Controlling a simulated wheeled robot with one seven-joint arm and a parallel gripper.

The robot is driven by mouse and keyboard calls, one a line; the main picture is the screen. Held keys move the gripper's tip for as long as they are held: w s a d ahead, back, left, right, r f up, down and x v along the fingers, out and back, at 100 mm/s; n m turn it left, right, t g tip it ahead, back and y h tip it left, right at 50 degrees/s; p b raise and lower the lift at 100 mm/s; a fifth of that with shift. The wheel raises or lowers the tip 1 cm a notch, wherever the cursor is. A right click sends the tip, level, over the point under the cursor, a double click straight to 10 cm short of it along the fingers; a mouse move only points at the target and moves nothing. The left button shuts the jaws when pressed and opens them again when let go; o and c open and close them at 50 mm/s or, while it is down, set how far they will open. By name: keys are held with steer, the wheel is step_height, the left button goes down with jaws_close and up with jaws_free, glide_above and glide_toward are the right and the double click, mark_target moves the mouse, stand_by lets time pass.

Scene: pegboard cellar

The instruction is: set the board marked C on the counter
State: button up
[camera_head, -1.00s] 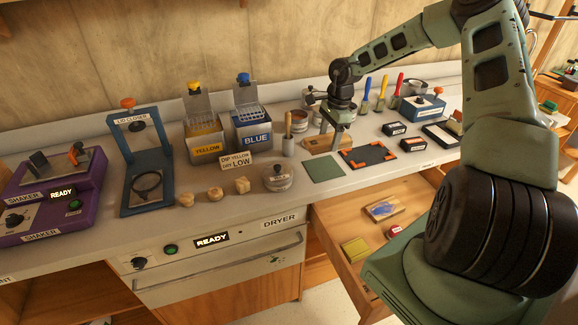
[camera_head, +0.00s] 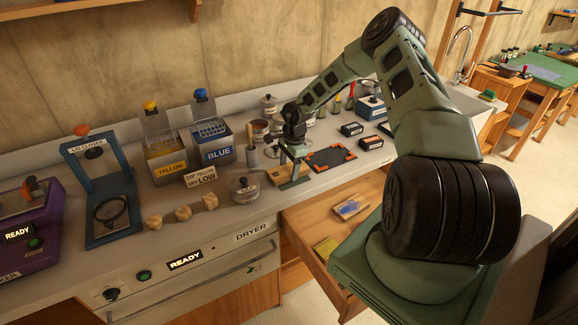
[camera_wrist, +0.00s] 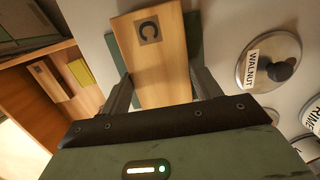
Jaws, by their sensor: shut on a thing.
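The board marked C (camera_wrist: 170,68) is a light wooden block with a dark letter C, held between the fingers of my gripper (camera_wrist: 165,92) in the wrist view. In the head view the board (camera_head: 283,172) is at my gripper (camera_head: 293,168), over or on the green mat (camera_head: 296,184) on the counter (camera_head: 232,220). The green mat also shows past both sides of the board in the wrist view (camera_wrist: 195,38). I cannot tell whether the board touches the mat.
A lidded walnut tin (camera_head: 244,190) stands just left of the mat. A black orange-cornered mat (camera_head: 331,160) lies to the right. The drawer (camera_head: 322,225) below is open, with a blue-marked board (camera_head: 350,207) and a yellow block (camera_head: 326,248) inside.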

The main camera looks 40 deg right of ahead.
steer(key=shift+f, duration=0.15)
steer(key=o, duration=1)
steer(key=shift+o, duration=0.2)
